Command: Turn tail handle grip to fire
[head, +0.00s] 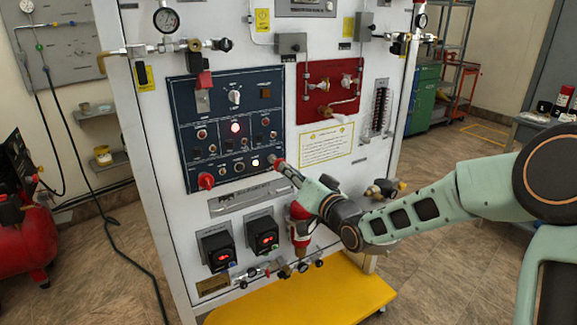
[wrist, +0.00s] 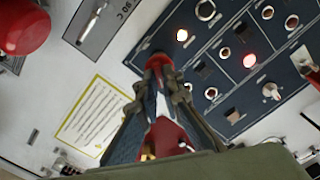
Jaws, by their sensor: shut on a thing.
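The tail handle grip, a red piece (wrist: 158,60), sits at the corner of the dark blue control panel (head: 225,160) in the wrist view. My gripper (wrist: 160,78) is shut on it, with a finger on each side. In the head view my gripper (head: 280,165) reaches the panel's lower right corner from the right. A similar red handle (head: 206,181) stands at the panel's lower left, apart from my gripper.
A white lamp (head: 255,162) and a red lamp (head: 235,127) are lit on the panel. A grey bar handle (head: 240,200) lies just below. A red-and-white fitting (head: 300,228) stands under my wrist. A yellow-bordered placard (head: 327,145) is right of the panel.

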